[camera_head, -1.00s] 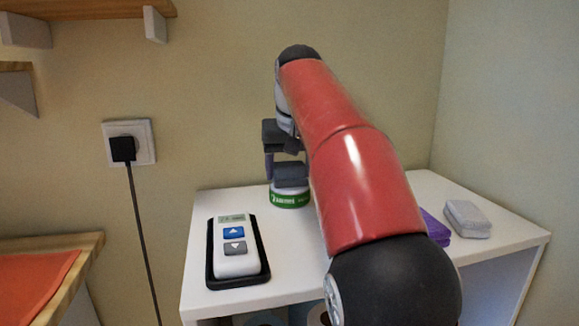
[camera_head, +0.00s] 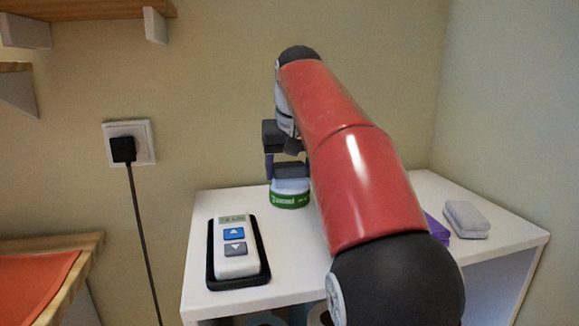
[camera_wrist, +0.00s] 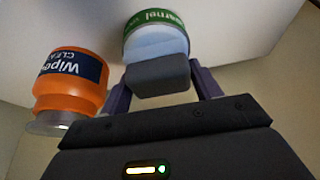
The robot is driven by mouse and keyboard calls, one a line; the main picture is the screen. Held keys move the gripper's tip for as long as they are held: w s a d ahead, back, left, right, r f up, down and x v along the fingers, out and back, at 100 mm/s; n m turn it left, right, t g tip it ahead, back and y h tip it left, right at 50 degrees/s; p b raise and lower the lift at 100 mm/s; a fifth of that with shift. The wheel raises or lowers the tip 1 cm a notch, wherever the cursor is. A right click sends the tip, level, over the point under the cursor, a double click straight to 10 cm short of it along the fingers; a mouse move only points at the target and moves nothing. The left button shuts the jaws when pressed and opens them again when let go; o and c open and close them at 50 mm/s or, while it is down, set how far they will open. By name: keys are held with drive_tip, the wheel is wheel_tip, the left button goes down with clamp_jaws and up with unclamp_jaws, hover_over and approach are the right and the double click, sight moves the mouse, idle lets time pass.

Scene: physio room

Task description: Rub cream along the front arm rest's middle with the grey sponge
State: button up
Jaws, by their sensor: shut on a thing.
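My gripper (camera_head: 289,168) is shut on a dark grey sponge (camera_head: 290,171), which also shows between the fingers in the wrist view (camera_wrist: 158,78). A round jar (camera_head: 290,200) with a green label and a pale blue upper part stands on the white cabinet top, directly below the sponge. The jar also shows just past the sponge in the wrist view (camera_wrist: 154,40). The sponge is at or just above the jar's top; I cannot tell whether they touch. The sponge's underside is hidden. I cannot make out the front arm rest in either view.
A handset in a black tray (camera_head: 210,270) lies on the cabinet top (camera_head: 290,263), left of my arm. A pale grey block (camera_head: 466,219) and a purple block (camera_head: 437,228) lie to the right. The wrist view shows an orange wipes tub (camera_wrist: 68,92). A wooden-edged orange surface (camera_head: 35,290) is lower left.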

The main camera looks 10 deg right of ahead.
sight(290, 164)
wheel_tip(290, 164, up, 3)
drive_tip(key=shift+f+p, duration=0.2)
drive_tip(key=shift+p, duration=0.85)
drive_tip(key=shift+r, duration=2.15)
